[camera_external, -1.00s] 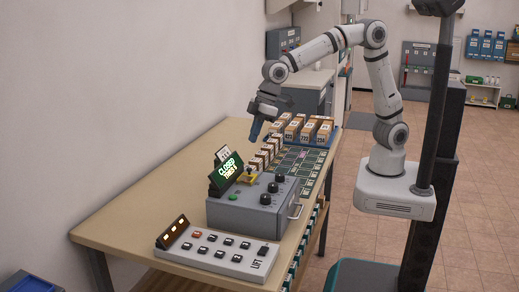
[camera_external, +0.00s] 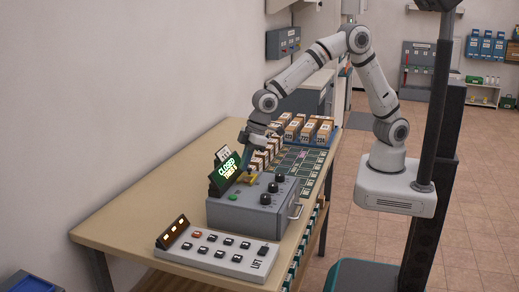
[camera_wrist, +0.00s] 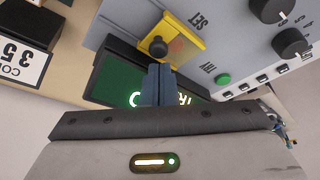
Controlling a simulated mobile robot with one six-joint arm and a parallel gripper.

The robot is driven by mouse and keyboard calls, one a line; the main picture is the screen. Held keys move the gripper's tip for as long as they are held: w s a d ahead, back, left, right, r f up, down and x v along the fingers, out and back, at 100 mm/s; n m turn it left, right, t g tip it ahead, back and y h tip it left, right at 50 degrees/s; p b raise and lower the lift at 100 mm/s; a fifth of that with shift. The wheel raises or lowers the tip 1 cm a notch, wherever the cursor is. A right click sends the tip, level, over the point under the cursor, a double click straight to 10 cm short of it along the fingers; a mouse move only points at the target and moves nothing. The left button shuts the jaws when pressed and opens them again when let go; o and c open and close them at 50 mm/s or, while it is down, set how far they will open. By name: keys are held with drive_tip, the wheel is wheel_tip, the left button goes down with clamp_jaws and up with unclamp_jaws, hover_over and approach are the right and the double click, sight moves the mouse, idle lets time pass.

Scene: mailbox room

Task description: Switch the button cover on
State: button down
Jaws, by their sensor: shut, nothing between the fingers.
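The grey control box (camera_external: 255,212) stands on the table. A yellow button cover (camera_external: 248,178) is on its top, and it shows in the wrist view as a yellow frame (camera_wrist: 187,40) with a black knob (camera_wrist: 158,46) on it. A reddish patch shows faintly under the cover. My gripper (camera_wrist: 158,70) is shut and empty, its blue fingertips just beside the black knob. Whether they touch it I cannot tell.
The box also carries black dials (camera_external: 273,187) and a green button (camera_wrist: 223,79). A panel of small switches (camera_external: 219,250) lies in front. Rows of small boxes (camera_external: 300,130) stand behind. The table's left front is bare.

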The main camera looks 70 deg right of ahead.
drive_tip(key=shift+f, duration=0.1)
drive_tip(key=shift+d+f, duration=0.1)
drive_tip(key=shift+d, duration=0.15)
drive_tip(key=d+b, duration=0.3)
drive_tip(key=d, duration=0.2)
drive_tip(key=p+v, duration=0.4)
drive_tip(key=v, duration=0.6)
drive_tip(key=shift+p, duration=0.3)
